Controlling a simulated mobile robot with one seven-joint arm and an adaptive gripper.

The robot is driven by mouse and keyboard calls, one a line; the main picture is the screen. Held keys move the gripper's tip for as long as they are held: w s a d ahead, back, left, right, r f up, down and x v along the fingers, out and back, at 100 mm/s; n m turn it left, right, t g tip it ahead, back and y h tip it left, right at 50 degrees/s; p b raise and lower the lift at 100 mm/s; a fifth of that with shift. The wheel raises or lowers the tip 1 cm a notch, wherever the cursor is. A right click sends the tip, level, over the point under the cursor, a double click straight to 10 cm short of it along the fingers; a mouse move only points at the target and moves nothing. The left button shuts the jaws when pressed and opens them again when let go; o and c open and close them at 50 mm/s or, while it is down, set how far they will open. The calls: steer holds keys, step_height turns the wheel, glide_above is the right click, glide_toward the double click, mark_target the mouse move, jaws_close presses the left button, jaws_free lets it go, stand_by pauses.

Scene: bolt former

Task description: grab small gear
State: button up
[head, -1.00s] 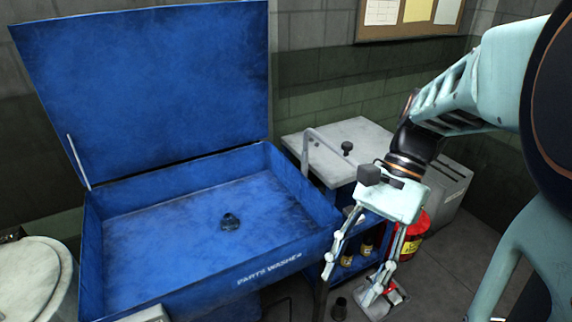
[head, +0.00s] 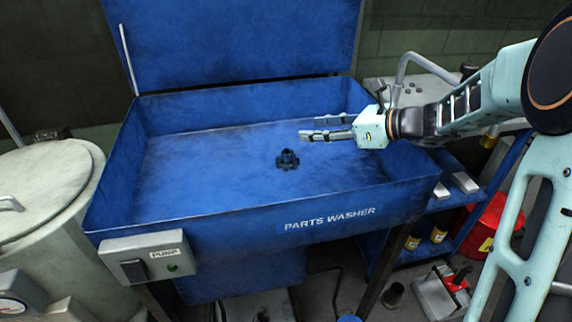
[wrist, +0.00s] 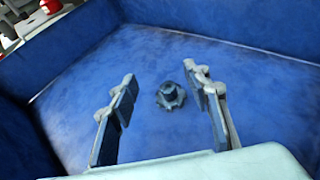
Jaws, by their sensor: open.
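The small gear (head: 287,160) is dark, with teeth and a raised hub. It sits on the floor of the blue parts washer basin (head: 190,185), near the middle. My gripper (head: 312,128) reaches in from the right over the basin, above and a little right of the gear in the head view. It is open and empty. In the wrist view the gear (wrist: 170,96) lies beyond the fingertips, between the two spread fingers of my gripper (wrist: 160,82). The fingers do not touch it.
The basin walls (head: 240,217) stand around the gear, and the raised lid (head: 230,40) is behind. A pump switch box (head: 148,262) is on the front left. A grey drum (head: 45,190) stands at left. A shelf cart with bottles (head: 438,235) is at right. The rest of the basin floor is clear.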

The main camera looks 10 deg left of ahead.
steer(key=b, duration=0.2)
glide_toward(290, 152)
steer(key=shift+x, duration=0.8)
steer(key=shift+a+f, duration=0.2)
steer(key=shift+f, duration=0.1)
steer(key=b+x, duration=0.2)
steer(key=x, duration=0.5)
steer(key=shift+r, duration=0.1)
jaws_close()
steer(key=shift+r, duration=0.1)
